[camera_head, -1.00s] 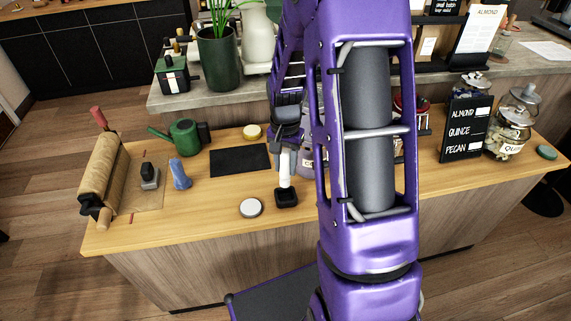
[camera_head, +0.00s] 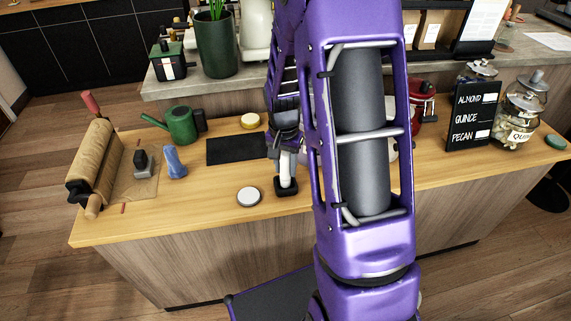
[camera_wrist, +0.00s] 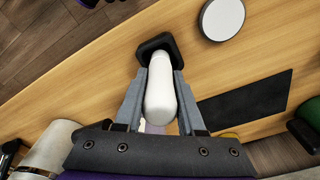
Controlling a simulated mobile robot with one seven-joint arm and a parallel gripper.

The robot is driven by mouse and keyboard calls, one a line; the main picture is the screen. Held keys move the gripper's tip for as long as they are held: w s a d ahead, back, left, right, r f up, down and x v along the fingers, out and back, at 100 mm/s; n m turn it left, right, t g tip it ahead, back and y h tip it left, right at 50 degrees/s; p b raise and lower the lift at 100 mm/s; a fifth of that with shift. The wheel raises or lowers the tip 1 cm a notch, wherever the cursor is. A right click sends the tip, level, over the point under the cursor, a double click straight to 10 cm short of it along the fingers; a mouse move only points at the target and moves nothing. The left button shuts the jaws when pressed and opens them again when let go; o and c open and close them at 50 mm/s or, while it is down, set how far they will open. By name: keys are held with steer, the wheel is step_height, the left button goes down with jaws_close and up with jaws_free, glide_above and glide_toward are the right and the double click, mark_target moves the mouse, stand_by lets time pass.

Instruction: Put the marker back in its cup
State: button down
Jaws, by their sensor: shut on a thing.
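The white marker (camera_wrist: 160,98) is upright between the two grey fingers of my gripper (camera_wrist: 160,76) in the wrist view. My gripper is shut on it. The marker also shows as a short white stem (camera_head: 285,174) in the head view. The small black square cup (camera_head: 286,188) stands on the wooden counter directly below. In the wrist view, the dark cup (camera_wrist: 151,44) is at the marker's far end. The marker's lower end meets the cup's opening in the picture; how deep it sits inside is hidden.
A white round lid (camera_head: 248,197) lies left of the cup. A black mat (camera_head: 236,149) and a green watering can (camera_head: 182,125) are farther back. A blue object (camera_head: 174,162) and a paper roll (camera_head: 101,167) stand left. My arm hides the counter's middle right.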

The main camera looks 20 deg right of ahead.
steer(key=shift+f+b, duration=0.35)
steer(key=shift+f, duration=0.2)
stand_by(0.5)
steer(key=shift+c, duration=2.2)
jaws_free()
steer(key=shift+r, duration=0.1)
step_height(320, 180, up, 17)
steer(key=p, duration=0.2)
steer(key=shift+s+a+r+p, duration=0.15)
steer(key=shift+s+a+p, duration=0.15)
steer(key=shift+s+a, duration=0.15)
